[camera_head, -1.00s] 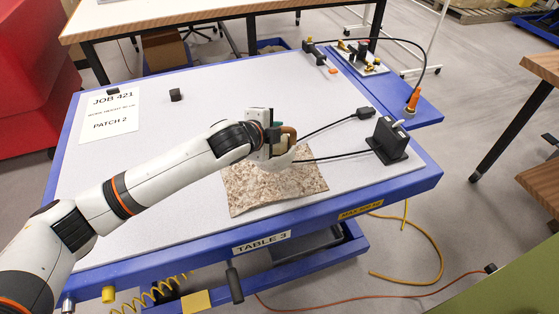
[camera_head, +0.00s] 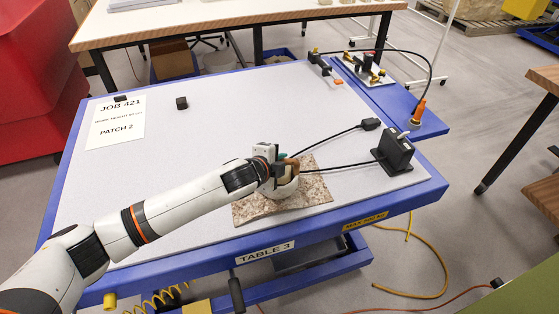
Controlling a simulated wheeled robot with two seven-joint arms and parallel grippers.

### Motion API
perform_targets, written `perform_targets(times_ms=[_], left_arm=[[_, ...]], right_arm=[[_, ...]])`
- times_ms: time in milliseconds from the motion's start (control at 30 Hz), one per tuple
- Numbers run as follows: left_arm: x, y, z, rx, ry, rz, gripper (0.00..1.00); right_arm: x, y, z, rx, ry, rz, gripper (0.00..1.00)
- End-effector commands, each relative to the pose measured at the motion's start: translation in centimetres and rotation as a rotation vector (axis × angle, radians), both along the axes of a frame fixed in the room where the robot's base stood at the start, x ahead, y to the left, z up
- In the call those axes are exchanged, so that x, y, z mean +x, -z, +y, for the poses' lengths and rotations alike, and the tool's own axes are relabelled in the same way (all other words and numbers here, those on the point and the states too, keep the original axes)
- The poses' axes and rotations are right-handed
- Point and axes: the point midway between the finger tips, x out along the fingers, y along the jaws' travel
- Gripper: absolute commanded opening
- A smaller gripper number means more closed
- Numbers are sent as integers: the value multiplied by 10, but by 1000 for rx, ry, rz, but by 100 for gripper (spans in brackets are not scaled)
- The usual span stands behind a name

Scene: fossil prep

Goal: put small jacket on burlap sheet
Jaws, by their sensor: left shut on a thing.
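The burlap sheet (camera_head: 312,193) is a speckled beige and brown piece lying flat near the front edge of the table. My left gripper (camera_head: 284,174) is over the sheet's back left part and hides some of it. It is shut on the small jacket (camera_head: 286,190), a whitish rounded thing with brown showing beside the fingers, mostly hidden by the gripper. The jacket is low over the sheet; I cannot tell whether it touches. My right gripper is not in view.
A black holder (camera_head: 394,152) stands right of the sheet, with black cable-like rods reaching toward the gripper. A small black block (camera_head: 181,103) and a paper sign (camera_head: 116,122) lie at the back left. The table's (camera_head: 190,150) middle is clear.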

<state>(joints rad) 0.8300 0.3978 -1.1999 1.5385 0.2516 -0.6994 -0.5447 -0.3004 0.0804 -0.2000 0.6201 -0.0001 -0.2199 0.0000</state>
Motion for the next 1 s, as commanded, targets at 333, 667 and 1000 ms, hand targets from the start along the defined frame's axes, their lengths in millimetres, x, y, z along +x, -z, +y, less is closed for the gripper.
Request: perform_targets(times_ms=[333, 667, 1000], left_arm=[[-1, 13, 0, 1, -1, 6, 0], [-3, 21, 3, 10, -6, 18, 38], [-4, 5, 5, 11, -5, 15, 38]], right_arm=[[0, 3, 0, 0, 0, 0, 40], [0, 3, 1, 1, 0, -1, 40], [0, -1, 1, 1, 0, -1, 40]])
